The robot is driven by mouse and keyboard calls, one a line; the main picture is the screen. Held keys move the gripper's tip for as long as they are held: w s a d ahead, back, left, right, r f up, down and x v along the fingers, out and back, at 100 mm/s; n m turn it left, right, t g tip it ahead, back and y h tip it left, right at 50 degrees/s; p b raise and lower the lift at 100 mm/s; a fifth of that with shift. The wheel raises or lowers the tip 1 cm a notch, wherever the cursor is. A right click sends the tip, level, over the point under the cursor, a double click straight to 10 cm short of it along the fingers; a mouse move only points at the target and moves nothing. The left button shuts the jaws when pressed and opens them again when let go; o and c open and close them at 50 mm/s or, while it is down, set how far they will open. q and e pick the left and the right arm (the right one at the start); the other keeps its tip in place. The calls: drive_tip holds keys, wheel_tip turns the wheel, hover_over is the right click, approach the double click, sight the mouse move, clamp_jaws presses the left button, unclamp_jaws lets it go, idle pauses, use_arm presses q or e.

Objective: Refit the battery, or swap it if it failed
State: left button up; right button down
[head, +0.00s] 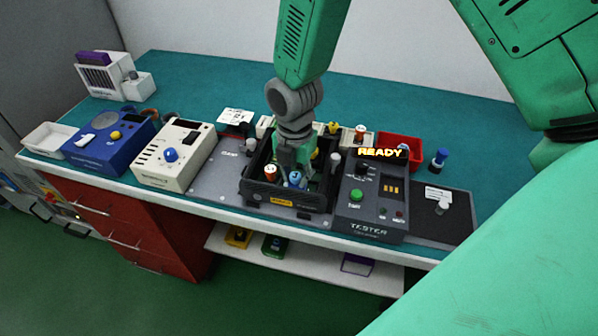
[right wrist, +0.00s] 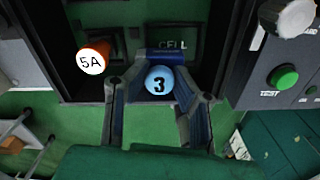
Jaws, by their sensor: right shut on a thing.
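My right gripper (head: 294,174) reaches down into a black open case (head: 284,203) on the bench. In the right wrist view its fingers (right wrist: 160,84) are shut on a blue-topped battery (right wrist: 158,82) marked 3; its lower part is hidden. The battery also shows in the head view (head: 296,179). An orange piece with a white top marked 5A (right wrist: 91,63) stands left of it in the case. The word CELL is printed just behind the battery. The dark tester (head: 367,216) stands right of the case, its sign (head: 380,153) reading READY. My left gripper is not in view.
Left of the case stand a cream unit with a blue knob (head: 172,155) and a blue unit (head: 110,144). A red bin (head: 399,149) is behind the tester. A dark mat (head: 450,218) lies at the right. A white tray (head: 48,138) sits at the far left.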

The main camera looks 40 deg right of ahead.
drive_tip(key=shift+d, duration=0.3)
drive_tip(key=d, duration=0.3)
drive_tip(key=shift+d+f, duration=0.35)
drive_tip(key=shift+f, duration=0.05)
drive_tip(key=shift+a, duration=0.5)
drive_tip(key=shift+a+r, duration=0.25)
drive_tip(key=shift+a, duration=0.45)
drive_tip(key=shift+s+d, duration=0.1)
drive_tip(key=shift+d, duration=0.1)
drive_tip(key=shift+d+f, duration=0.15)
drive_tip(key=shift+d, duration=0.5)
drive_tip(key=shift+d+f, duration=0.15)
drive_tip(key=shift+d, duration=0.5)
drive_tip(key=shift+s+a+r, duration=0.1)
drive_tip(key=shift+s+a, duration=0.05)
drive_tip(key=shift+a, duration=0.4)
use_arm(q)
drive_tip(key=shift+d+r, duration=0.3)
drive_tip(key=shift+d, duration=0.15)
